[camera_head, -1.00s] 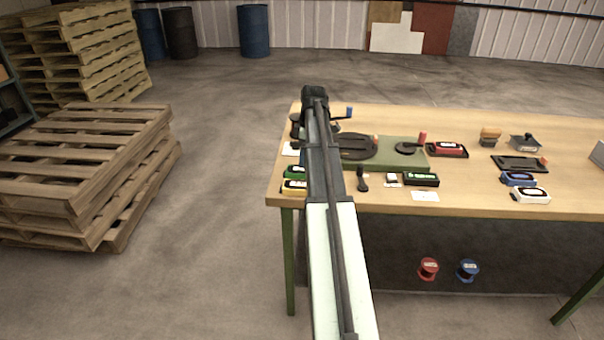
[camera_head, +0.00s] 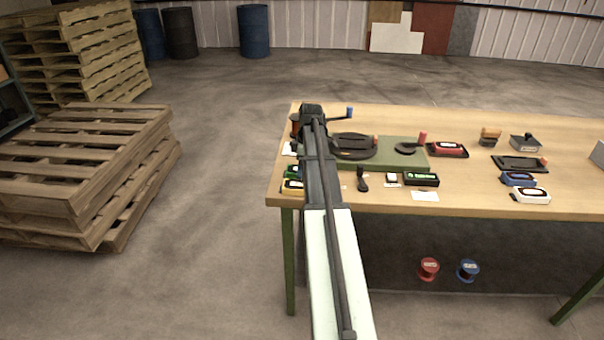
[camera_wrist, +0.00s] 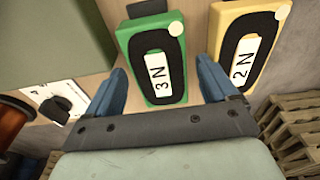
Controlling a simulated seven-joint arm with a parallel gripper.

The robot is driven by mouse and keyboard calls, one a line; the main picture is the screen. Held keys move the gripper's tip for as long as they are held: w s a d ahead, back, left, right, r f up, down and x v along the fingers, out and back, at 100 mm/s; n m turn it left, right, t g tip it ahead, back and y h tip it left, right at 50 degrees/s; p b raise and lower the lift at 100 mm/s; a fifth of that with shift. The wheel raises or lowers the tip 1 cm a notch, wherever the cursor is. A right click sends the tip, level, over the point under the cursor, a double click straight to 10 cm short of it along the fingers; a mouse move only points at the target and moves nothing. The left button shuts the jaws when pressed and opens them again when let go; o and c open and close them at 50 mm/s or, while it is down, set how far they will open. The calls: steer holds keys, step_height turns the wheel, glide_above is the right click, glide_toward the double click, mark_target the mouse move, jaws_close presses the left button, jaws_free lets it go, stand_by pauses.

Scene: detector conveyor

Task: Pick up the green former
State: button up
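The green former (camera_wrist: 174,88) is a green block with a black oval and a white label marked 3 N. It lies on the wooden table in the wrist view. In the head view, a part of it (camera_head: 290,172) shows at the table's left end, the rest hidden by my arm. My gripper (camera_wrist: 162,68) is open, with one blue finger on each side of the green former in the wrist view. I see no clear contact. My arm hides the fingers in the head view.
A yellow former (camera_wrist: 250,24) lies close beside the green one, just beyond my right finger. A white card with a black knob (camera_wrist: 58,104) and an orange-brown cylinder (camera_wrist: 14,120) are at left. A green machine base (camera_head: 405,152) stands beyond. Other blocks lie further right.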

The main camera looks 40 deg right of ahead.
steer(key=c, duration=1.1)
